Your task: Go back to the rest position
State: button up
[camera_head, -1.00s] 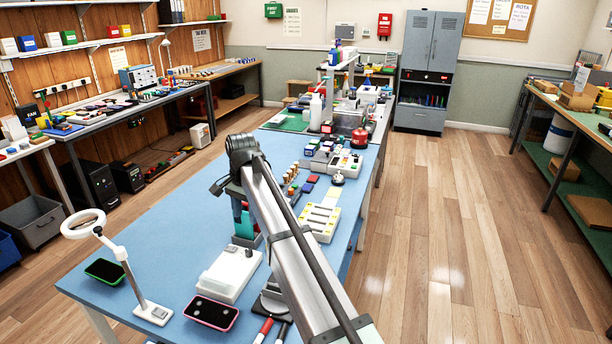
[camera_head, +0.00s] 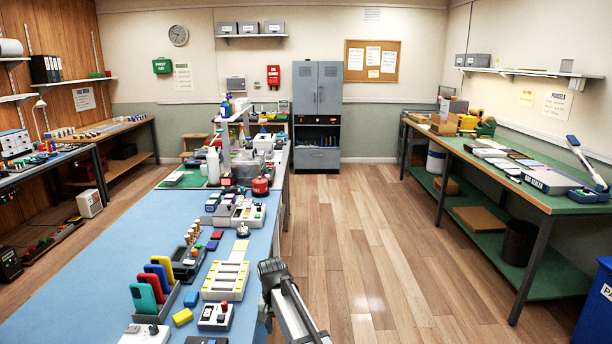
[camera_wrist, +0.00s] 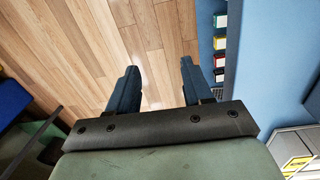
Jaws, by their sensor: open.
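My gripper (camera_wrist: 158,88) is open and empty in the wrist view, its two dark fingers apart with wooden floor behind them. In the head view my arm rises from the bottom edge, just right of the blue workbench (camera_head: 120,245); the fingers cannot be made out there. On the bench stand phones in red, yellow and teal in a grey rack (camera_head: 164,306). A pale tray with yellow marks (camera_head: 225,281) lies right of the rack.
A small white box with buttons (camera_head: 215,316) sits near the bench's right edge. The wooden floor (camera_head: 370,240) is clear between this bench and the green bench (camera_head: 500,180) at right. A grey cabinet (camera_head: 318,100) stands at the back wall.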

jog(key=s+d+f+g, duration=0.2)
jog(key=s+d+f, duration=0.65)
jog(key=f, duration=0.35)
jog(key=s+d+f+g, duration=0.1)
jog(key=s+d+f, duration=0.75)
jog(key=f, duration=0.45)
jog(key=s+d+f+g, duration=0.1)
jog(key=s+d+f, duration=0.1)
jog(key=s, duration=0.7)
jog(key=s+d+f+g, duration=0.1)
jog(key=s+d+f, duration=0.2)
jog(key=s, duration=0.7)
jog(key=s+d+f+g, duration=0.1)
jog(key=s+d+f, duration=0.2)
jog(key=s+f, duration=0.3)
jog(key=s, duration=0.3)
jog(key=shift+s+n+g+y, duration=0.3)
jog(key=shift+s+y, duration=0.1)
